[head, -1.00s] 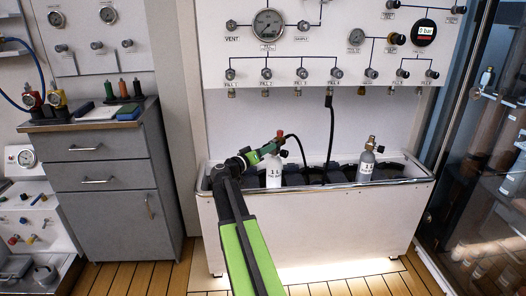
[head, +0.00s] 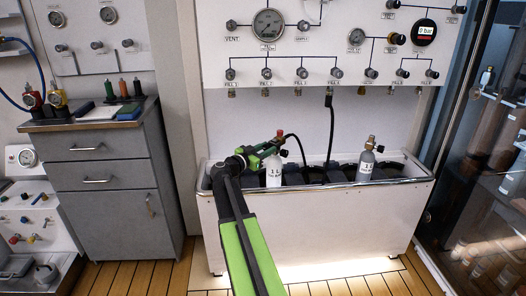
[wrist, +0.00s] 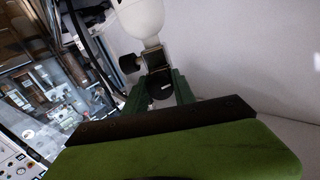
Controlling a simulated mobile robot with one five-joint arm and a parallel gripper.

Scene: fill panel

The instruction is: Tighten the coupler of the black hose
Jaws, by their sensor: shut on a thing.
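The black hose (head: 331,125) hangs from a fitting in the panel's lower row into the trough. It loops up to the valve of the left white 1 L cylinder (head: 273,173). My gripper (head: 274,148) is at this valve, with its green fingers around a dark round part that looks like the hose's coupler (wrist: 162,88). The wrist view shows the fingers on both sides of this part, below the white cylinder (wrist: 141,18) and its black knob (wrist: 130,63). The fingers hide much of the coupler, and I cannot tell how tight it is.
A second grey 1 L cylinder (head: 366,165) stands to the right in the white trough (head: 315,225). The gauge panel (head: 300,40) is behind and above. A grey drawer cabinet (head: 105,185) is at left and a glass-fronted rack (head: 480,170) at right.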

